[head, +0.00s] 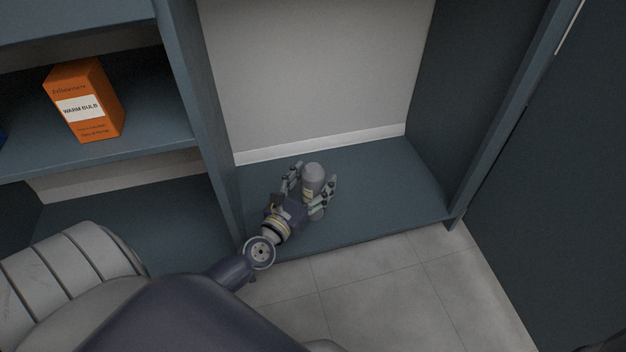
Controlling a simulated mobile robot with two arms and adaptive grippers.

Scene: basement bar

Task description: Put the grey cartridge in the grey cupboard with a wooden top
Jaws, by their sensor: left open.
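The grey cartridge (313,175) stands on the bottom board of the grey cupboard (390,188), in its right-hand bay. It is a rounded grey cylinder with a pale label low on its side. My left gripper (311,182) reaches in from the front left and is open, with its fingers on either side of the cartridge. I cannot tell whether the fingers touch it. The cupboard's top is out of view, so I see no wood. My right gripper is not in view.
An upright panel (200,90) stands close to the left of my gripper. A dark door or panel (560,160) is at the right. The bay's board right of the cartridge is clear, and tiled floor (390,300) lies in front.

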